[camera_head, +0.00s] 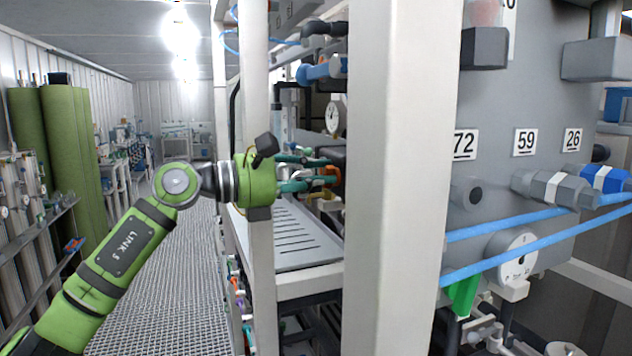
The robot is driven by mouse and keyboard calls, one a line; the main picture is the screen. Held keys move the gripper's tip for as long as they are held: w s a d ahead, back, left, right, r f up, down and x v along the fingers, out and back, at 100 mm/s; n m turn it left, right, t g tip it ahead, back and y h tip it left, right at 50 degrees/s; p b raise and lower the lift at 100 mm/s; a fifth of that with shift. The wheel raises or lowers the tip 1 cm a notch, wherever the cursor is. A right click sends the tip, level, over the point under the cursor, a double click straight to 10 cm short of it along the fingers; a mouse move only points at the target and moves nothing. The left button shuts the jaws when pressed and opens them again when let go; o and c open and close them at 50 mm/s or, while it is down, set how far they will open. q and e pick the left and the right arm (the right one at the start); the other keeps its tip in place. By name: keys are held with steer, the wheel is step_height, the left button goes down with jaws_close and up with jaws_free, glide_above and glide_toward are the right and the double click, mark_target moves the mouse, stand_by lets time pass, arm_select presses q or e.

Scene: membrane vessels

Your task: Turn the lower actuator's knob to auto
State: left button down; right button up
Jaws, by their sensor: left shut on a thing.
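My left arm comes in from the lower left, and my left gripper (318,174) reaches between the pale frame posts into the rack. Its teal fingers are closed around a small orange part (329,170) on the front of a dark unit (331,156). The fingers cover much of the orange part, so I cannot tell which way it is turned. I cannot read any label, and cannot tell from this view whether this unit is the lower actuator. My right gripper is not in view.
A wide pale post (400,180) stands close on the right, and a thinner post (259,290) rises beside the gripper. A slotted grey shelf (298,247) lies below the gripper. Blue tubes (530,240) cross the numbered grey panel (495,100). The grated aisle (165,300) is clear.

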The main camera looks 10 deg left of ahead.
arm_select(q)
steer(key=shift+s+d+m+b, duration=0.15)
steer(key=shift+m+b, duration=1)
steer(key=shift+m, duration=2.25)
steer(key=shift+s+d+m+b, duration=0.1)
steer(key=shift+m+b, duration=1.05)
steer(key=shift+m, duration=2.25)
steer(key=c, duration=1.1)
jaws_free()
steer(key=shift+c, duration=0.2)
steer(key=v, duration=1.2)
